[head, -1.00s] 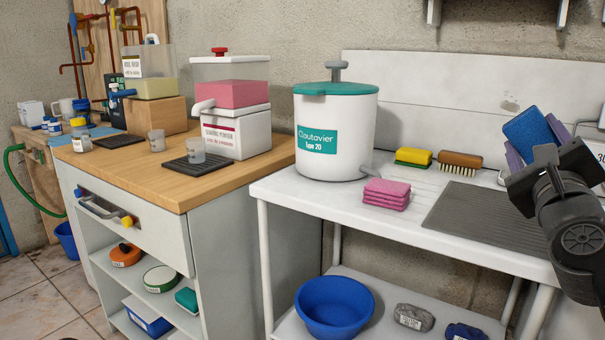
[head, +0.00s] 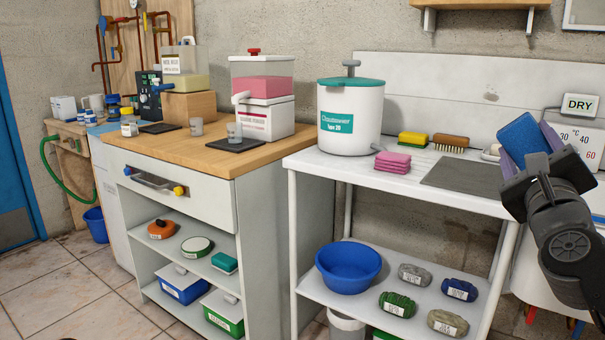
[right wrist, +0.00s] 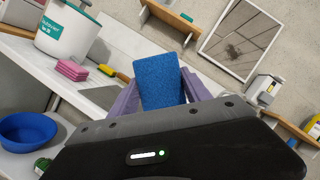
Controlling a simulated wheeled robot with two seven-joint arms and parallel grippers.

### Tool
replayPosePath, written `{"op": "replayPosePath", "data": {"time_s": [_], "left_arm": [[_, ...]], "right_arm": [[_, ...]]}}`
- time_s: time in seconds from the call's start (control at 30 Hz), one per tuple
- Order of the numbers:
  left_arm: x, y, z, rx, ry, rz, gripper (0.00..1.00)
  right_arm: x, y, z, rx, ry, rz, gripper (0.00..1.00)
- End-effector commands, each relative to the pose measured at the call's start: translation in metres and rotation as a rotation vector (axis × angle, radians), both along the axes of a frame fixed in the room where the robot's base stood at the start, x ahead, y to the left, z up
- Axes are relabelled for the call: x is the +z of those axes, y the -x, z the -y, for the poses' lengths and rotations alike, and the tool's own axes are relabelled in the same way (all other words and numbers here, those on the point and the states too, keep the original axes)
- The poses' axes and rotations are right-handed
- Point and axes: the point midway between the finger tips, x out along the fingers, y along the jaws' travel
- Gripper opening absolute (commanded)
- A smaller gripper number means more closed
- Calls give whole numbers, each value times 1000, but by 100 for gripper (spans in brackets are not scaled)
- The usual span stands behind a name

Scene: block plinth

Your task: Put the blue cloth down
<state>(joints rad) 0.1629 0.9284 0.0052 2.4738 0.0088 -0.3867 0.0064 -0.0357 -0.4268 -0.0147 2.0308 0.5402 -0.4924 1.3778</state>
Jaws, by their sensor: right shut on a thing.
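The blue cloth (head: 523,140) is a flat, rough-textured blue pad. My right gripper (head: 530,165) is shut on it, with its purple fingers on either side, and holds it up in the air at the right of the head view. The cloth also stands out between the fingers in the right wrist view (right wrist: 160,82). It is apart from the white table (head: 400,185) and the grey ribbed mat (head: 465,178) on it. The lower end of the cloth is hidden by the gripper. My left gripper is not in view.
Pink cloths (head: 393,162), a yellow-green sponge (head: 413,139) and a brush (head: 451,143) stand on the table by the white urn (head: 349,115). The lower shelf holds a blue bowl (head: 348,266) and several labelled bundles. A wooden-topped cabinet (head: 210,152) stands left. The grey mat is clear.

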Motion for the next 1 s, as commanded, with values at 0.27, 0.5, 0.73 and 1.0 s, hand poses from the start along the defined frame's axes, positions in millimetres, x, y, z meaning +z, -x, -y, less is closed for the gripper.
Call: {"op": "replayPosePath", "data": {"time_s": [0.27,0.5,0.73,1.0], "left_arm": [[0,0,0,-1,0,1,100],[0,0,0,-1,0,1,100],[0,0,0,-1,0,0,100],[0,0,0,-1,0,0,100]], "right_arm": [[-49,-34,-7,16,1,-7,23],[-116,-71,-24,27,2,-11,23],[-219,-108,-64,19,6,-16,23],[-320,-117,-114,-15,11,-8,23]]}}
